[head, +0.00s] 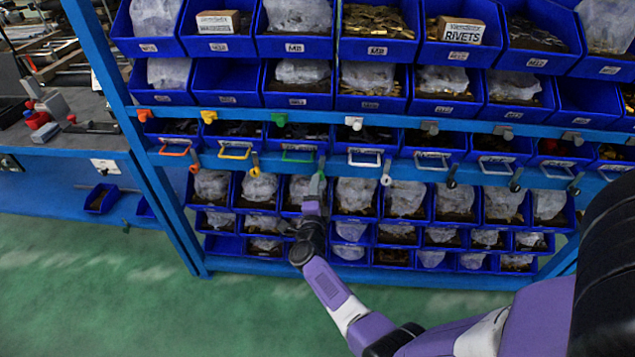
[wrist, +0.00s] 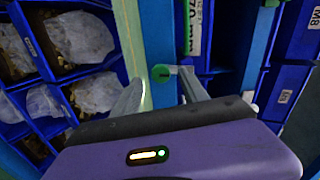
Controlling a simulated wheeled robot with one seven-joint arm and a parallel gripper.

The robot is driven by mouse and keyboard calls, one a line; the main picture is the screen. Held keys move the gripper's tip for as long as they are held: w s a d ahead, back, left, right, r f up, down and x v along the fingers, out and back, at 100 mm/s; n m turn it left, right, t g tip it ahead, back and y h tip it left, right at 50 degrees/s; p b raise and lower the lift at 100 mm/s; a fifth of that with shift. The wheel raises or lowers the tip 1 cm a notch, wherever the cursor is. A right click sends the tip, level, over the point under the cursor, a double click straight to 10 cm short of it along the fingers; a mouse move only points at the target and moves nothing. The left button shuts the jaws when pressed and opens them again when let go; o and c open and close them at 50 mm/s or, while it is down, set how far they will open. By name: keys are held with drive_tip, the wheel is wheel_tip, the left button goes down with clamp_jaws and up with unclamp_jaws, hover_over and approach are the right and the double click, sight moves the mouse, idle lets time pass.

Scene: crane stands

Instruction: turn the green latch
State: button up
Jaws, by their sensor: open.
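The green latch (wrist: 160,73) shows in the wrist view as a small round green piece in front of a blue rail. My gripper (wrist: 163,88) is open, with one pale finger on each side of the latch. I cannot tell whether the fingers touch it. In the head view, my gripper (head: 317,188) reaches up to the lower blue rail, just right of the green handle (head: 298,153). There the gripper and its fingers hide most of the latch, so its angle is unclear.
Orange (head: 174,149), yellow (head: 235,151) and white (head: 365,158) handles sit along the same row, with other latches beside them. Blue bins with bagged parts (head: 405,198) fill the rack below and above. A workbench (head: 60,135) stands left; the green floor in front is clear.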

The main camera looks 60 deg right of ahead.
drive_tip(key=shift+p+v, duration=0.3)
drive_tip(key=shift+v, duration=2.1)
drive_tip(key=w+a+r+n+t, duration=0.3)
drive_tip(key=w+r+n+t, duration=0.1)
drive_tip(key=r+n, duration=0.15)
drive_tip(key=s+a+r+n+t+y, duration=0.3)
drive_tip(key=a+r+n+t+y, duration=0.25)
drive_tip(key=a+n, duration=0.4)
drive_tip(key=s+a+r+n+g+y, duration=0.1)
drive_tip(key=s+a+r+n+y, duration=0.2)
drive_tip(key=s+a, duration=0.9)
drive_tip(key=s+a+r+n+y, duration=0.2)
drive_tip(key=s+a+n+y, duration=0.6)
drive_tip(key=s+a+n, duration=0.4)
drive_tip(key=s+a, duration=0.1)
drive_tip(key=s, duration=0.2)
drive_tip(key=shift+s+a+r+g+b, duration=0.3)
drive_tip(key=shift+s+r+g+b, duration=0.05)
drive_tip(key=shift+s+r+b, duration=0.05)
